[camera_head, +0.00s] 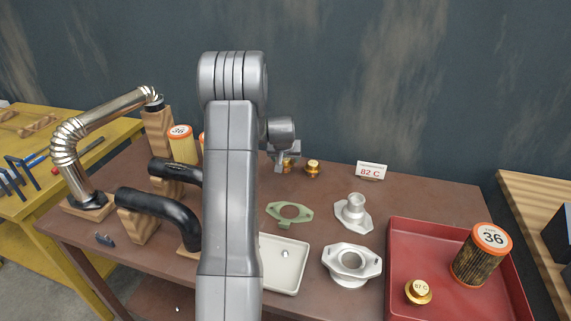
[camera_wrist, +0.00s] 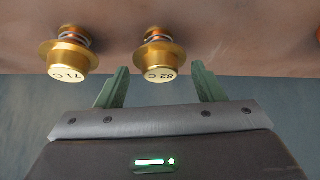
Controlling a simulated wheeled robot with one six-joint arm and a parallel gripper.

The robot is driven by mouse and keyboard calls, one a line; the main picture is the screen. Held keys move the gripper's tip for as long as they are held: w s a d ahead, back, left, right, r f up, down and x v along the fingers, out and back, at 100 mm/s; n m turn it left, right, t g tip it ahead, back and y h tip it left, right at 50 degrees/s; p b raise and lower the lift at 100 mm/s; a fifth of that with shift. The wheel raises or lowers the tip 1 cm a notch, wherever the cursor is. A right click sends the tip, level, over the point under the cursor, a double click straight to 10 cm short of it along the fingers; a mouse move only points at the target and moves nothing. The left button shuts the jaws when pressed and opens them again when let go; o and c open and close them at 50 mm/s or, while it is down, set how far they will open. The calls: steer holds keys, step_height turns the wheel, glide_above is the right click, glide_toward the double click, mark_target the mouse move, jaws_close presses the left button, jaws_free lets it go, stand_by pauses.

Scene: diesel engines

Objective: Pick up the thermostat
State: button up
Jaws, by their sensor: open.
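Two brass thermostats stand on the brown table in the wrist view, one marked 71 C (camera_wrist: 68,55) and one marked 82 C (camera_wrist: 160,57). The 82 C thermostat shows between my gripper's (camera_wrist: 160,68) two green fingers, which are open; contact is not visible. In the head view my gripper (camera_head: 286,161) is low at the back of the table, partly hiding one thermostat (camera_head: 288,166). Another (camera_head: 312,168) stands just to its right. A third brass thermostat marked 67 C (camera_head: 418,292) sits in the red tray (camera_head: 398,245).
A sign reading 82 C (camera_head: 371,171) stands at the back right. A green gasket (camera_head: 272,211), silver housings (camera_head: 352,262) and a white tray (camera_head: 298,270) lie in front. Black hoses (camera_head: 160,205) and a ribbed metal pipe (camera_head: 70,150) stand left. A filter marked 36 (camera_head: 475,265) is in the red tray.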

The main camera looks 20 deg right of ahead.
mark_target(285, 159)
steer(key=shift+p+x, duration=0.5)
steer(key=shift+x, duration=1.65)
steer(key=shift+w+r, duration=0.1)
steer(key=shift+w, duration=0.05)
steer(key=shift+c, duration=0.4)
steer(key=c, duration=0.6)
